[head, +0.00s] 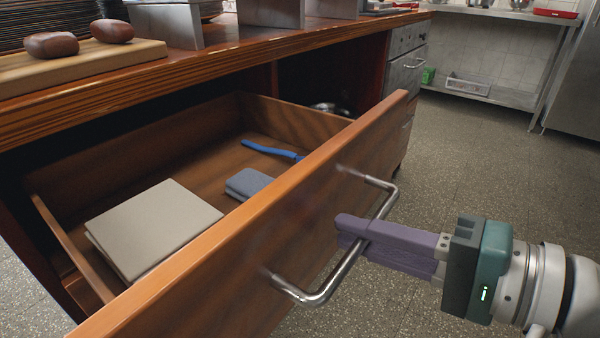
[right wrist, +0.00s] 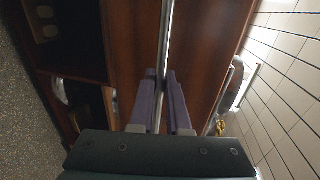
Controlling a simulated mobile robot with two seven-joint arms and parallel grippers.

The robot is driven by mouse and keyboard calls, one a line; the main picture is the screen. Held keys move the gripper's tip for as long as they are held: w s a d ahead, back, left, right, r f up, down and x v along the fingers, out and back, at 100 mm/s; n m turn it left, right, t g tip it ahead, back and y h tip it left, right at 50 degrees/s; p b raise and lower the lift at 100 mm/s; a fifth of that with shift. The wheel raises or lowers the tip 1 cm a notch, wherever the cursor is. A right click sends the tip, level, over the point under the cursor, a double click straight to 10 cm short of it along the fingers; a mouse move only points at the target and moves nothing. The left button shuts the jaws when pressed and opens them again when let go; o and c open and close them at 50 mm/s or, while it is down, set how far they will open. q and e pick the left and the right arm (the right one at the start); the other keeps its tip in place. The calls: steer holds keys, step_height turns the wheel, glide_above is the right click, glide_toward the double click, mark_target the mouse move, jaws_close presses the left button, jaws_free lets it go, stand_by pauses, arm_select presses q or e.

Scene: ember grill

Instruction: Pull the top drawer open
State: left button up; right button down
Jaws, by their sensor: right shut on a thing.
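The wooden top drawer (head: 240,238) stands well open in the head view, with its inside showing. Its curved metal handle (head: 343,272) is on the front face. My right gripper (head: 352,232) has its purple fingers closed around the handle bar. In the right wrist view the handle (right wrist: 167,45) runs between the two fingers (right wrist: 164,90). Inside the drawer lie a folded beige cloth (head: 152,226), a small folded blue-grey cloth (head: 248,184) and a blue-handled utensil (head: 272,151). My left gripper is not in view.
The wooden counter (head: 220,60) above the drawer holds a cutting board (head: 70,70) with two brown rounded items and metal stands. A steel drawer unit (head: 407,70) stands beyond. The speckled floor (head: 480,160) to the right is clear.

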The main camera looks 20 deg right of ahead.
steer(key=c, duration=0.9)
jaws_free()
steer(key=v, duration=1)
